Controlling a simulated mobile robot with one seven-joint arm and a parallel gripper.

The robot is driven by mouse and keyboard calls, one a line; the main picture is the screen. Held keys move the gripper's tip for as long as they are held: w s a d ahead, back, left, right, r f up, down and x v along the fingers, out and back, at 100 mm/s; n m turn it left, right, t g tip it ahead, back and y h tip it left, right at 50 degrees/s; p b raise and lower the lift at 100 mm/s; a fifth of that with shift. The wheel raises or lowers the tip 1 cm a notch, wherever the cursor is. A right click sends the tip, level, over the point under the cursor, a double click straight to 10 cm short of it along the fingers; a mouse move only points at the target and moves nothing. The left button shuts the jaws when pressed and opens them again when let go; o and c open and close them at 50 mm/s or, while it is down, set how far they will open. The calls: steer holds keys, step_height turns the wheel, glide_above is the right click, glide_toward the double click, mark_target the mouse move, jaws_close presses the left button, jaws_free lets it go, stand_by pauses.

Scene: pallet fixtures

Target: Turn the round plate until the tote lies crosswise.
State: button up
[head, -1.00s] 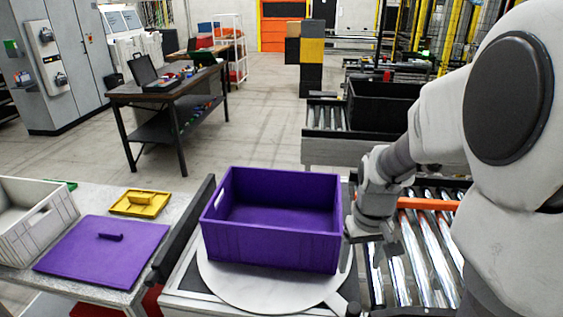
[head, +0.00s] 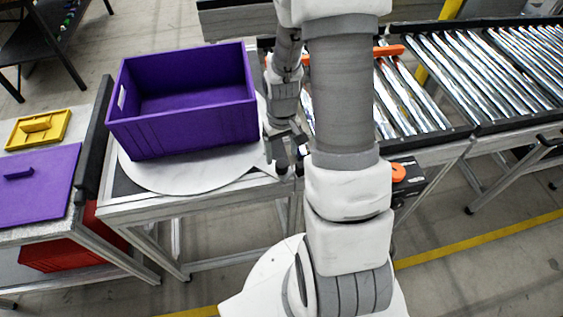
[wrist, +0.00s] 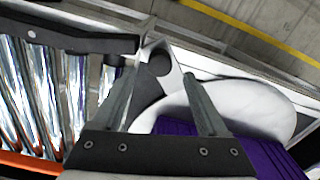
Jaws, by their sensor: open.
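The purple tote (head: 182,134) stands upright and empty on the white round plate (head: 190,177), its long side facing me at a slight slant. The tote and plate also show at the lower right of the wrist view, the plate (wrist: 258,105) pale and the tote (wrist: 180,127) partly hidden by a finger. A pale tab with a dark round knob (wrist: 158,62) sticks out at the plate's edge. My gripper (head: 284,163) is open at the plate's right front edge. In the wrist view its fingers (wrist: 162,72) stand on either side of the knob; I cannot tell whether they touch it.
A roller conveyor (head: 430,80) with an orange bar runs along the right. A black upright rail (head: 95,145) stands between that table and the plate's stand.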

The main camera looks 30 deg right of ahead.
mark_target(281, 163)
steer(key=shift+f, duration=2.7)
jaws_close()
